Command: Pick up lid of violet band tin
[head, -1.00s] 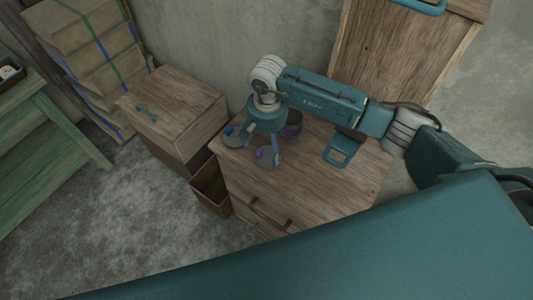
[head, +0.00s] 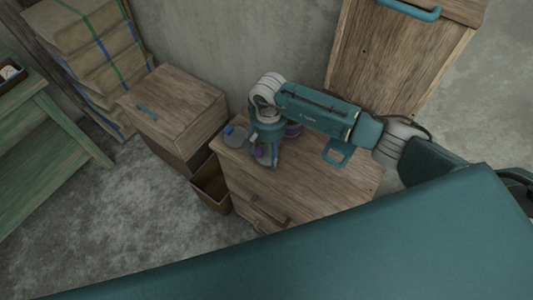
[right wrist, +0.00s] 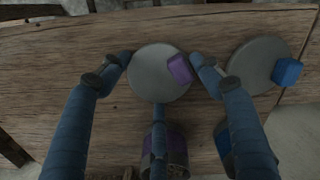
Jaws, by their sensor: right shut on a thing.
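The lid of the violet band tin is a round grey disc (right wrist: 152,76) with a violet knob, in the right wrist view. My right gripper (right wrist: 160,70) has a finger at each side of the lid's rim and is shut on it; a third finger shows below. In the head view the right gripper (head: 266,157) is low over the front left of the wooden cabinet top and mostly hides the lid. The violet band tin (head: 293,130) stands behind the gripper, partly covered by it. It also shows at the bottom of the right wrist view (right wrist: 176,152). My left gripper is out of view.
A similar grey lid with a blue knob (right wrist: 254,66) lies just right in the wrist view, near a blue-banded tin (right wrist: 224,141). The cabinet top (head: 320,188) is clear at the right. An open drawer or box (head: 211,187) sticks out at the left.

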